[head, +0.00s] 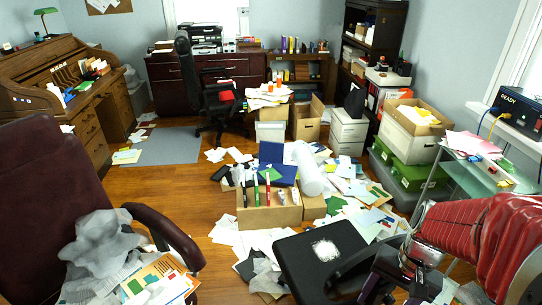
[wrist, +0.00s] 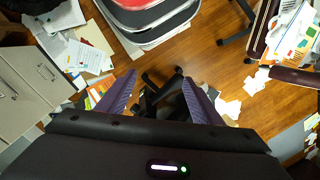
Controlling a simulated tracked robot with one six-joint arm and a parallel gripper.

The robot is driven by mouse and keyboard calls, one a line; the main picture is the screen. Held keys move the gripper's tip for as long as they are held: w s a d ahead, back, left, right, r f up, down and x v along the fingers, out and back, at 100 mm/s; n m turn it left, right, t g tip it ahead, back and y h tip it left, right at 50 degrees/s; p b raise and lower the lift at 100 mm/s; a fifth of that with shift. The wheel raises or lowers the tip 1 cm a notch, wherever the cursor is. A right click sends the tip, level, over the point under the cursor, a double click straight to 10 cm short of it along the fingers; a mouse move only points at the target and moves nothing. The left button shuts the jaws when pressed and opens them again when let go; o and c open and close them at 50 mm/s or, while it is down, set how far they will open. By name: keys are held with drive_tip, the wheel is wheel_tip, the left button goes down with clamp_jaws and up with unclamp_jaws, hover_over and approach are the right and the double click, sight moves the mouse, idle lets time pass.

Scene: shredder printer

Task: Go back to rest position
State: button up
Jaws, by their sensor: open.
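My gripper (wrist: 160,77) shows in the wrist view as two purple fingers spread apart, with nothing between them. Wooden floor and a black chair-like base lie below and beyond the fingers. In the head view, my red-sleeved arm (head: 468,238) comes in from the lower right.
A black flat seat-like shape (head: 318,256) lies close to my arm. A maroon armchair (head: 70,190) heaped with papers stands left. A glass side table (head: 490,170) is at right. Boxes and papers clutter the middle floor; bare wood (head: 170,190) shows left of them.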

drive_tip(key=a+r+n+t+h, duration=0.1)
drive_tip(key=a+r+n+t, duration=0.5)
drive_tip(key=a+r, duration=0.6)
drive_tip(key=shift+w+a+r+n+h, duration=0.15)
drive_tip(key=shift+w+r+n+h, duration=0.2)
drive_tip(key=shift+r+n, duration=0.95)
drive_tip(key=shift+s+r+m, duration=0.1)
drive_tip(key=shift+r+m, duration=0.4)
